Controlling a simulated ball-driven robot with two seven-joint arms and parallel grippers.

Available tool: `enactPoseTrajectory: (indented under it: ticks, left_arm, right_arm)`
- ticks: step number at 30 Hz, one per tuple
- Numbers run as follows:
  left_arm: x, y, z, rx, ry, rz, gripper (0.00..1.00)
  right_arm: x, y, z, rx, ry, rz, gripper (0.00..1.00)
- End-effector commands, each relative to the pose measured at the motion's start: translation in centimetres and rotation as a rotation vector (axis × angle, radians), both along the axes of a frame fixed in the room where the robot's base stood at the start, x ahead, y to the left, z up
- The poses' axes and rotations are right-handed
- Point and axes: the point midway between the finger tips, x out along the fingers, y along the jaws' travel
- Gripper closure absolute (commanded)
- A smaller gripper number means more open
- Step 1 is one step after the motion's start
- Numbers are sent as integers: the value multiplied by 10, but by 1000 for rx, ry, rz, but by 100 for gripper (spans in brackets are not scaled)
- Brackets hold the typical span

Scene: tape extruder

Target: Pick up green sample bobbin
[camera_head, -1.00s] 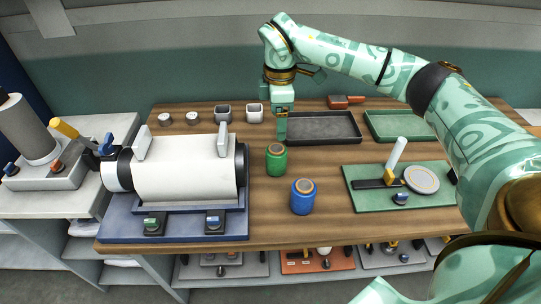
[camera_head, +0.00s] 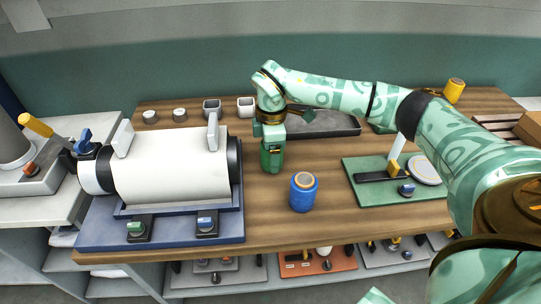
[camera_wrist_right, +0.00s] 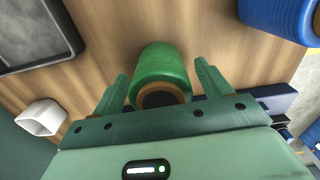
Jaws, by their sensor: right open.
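The green sample bobbin (camera_wrist_right: 160,68) stands between the two fingers of my right gripper (camera_wrist_right: 160,73) in the right wrist view. The fingers are open, with a gap on each side of it. In the head view my right gripper (camera_head: 272,150) is over the bobbin and hides most of it. A blue bobbin (camera_head: 303,194) stands on the table just to the right and nearer; it also shows in the right wrist view (camera_wrist_right: 280,15). My left gripper is not in view.
A white cylindrical machine (camera_head: 170,165) on a blue base stands close on the left. A dark tray (camera_head: 330,124) lies behind the gripper and a green board (camera_head: 375,195) to the right. Small cups (camera_head: 212,109) stand at the back, and a yellow bobbin (camera_head: 454,90) stands far right.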

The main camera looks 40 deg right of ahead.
Motion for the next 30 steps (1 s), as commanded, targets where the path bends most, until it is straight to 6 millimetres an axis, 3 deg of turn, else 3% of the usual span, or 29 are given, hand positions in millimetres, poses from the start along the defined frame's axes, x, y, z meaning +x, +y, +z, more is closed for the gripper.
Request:
enactPoseTrajectory:
  ticks: [2, 7, 16, 20, 25, 30]
  left_arm:
    - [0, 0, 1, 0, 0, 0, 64]
    - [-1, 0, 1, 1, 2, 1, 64]
    - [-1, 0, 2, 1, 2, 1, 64]
    - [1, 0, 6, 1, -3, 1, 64]
    - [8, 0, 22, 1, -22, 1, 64]
    - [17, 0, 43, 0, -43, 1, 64]
  right_arm:
    - [0, 0, 2, 0, -1, 0, 26]
    - [0, 0, 2, 0, -1, 0, 73]
    - [0, 0, 3, 0, -1, 0, 74]
    - [0, 0, 12, 0, -4, 1, 74]
    - [0, 0, 43, 1, -9, 0, 74]
    - [-35, -9, 84, -1, -8, 0, 74]
